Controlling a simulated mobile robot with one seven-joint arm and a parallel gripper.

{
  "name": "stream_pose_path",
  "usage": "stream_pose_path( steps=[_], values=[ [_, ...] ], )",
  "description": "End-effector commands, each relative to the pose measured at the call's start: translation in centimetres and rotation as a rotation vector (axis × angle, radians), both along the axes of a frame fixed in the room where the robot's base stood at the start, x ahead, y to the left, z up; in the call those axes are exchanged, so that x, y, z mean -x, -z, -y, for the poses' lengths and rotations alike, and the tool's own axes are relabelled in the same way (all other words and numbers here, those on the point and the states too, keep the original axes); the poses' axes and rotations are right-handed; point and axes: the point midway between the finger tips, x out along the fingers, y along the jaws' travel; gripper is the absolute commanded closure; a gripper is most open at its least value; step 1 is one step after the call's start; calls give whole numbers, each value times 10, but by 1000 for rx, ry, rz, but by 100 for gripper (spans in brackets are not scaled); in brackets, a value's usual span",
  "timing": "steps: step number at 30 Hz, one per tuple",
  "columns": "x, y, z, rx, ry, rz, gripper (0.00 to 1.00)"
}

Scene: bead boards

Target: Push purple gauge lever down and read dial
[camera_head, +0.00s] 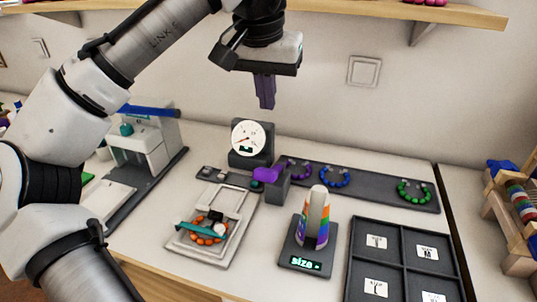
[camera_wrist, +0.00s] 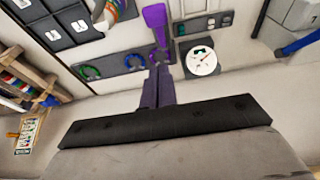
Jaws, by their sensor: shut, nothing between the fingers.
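The purple gauge lever (camera_head: 267,174) sits on a small dark block in front of the dial gauge. In the wrist view the lever (camera_wrist: 154,20) shows just beyond my fingertips in the picture. The dial (camera_head: 248,138) is a round white face on a dark stand, with a red needle and a small dark display below it. It also shows in the wrist view (camera_wrist: 202,61); its reading is too small to make out. My gripper (camera_head: 267,106) points down above and behind the lever, apart from it. Its purple-grey fingers (camera_wrist: 158,72) are shut and empty.
An orange bead bracelet (camera_head: 208,228) lies on a pale board at front left. A rainbow cone (camera_head: 315,218) stands on a "size" display base. A dark sorting tray (camera_head: 353,262) is at front right. A dark strip (camera_head: 376,190) holds purple, blue and green bracelets.

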Motion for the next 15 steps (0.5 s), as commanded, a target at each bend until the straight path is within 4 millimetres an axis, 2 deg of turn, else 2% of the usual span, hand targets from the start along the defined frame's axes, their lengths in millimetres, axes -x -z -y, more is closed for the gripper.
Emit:
stream_pose_path(
  steps=[10, 15],
  values=[
    [-1, 3, 0, 1, 1, 1, 100],
    [-5, 22, 2, 0, 1, 0, 100]
  ],
)
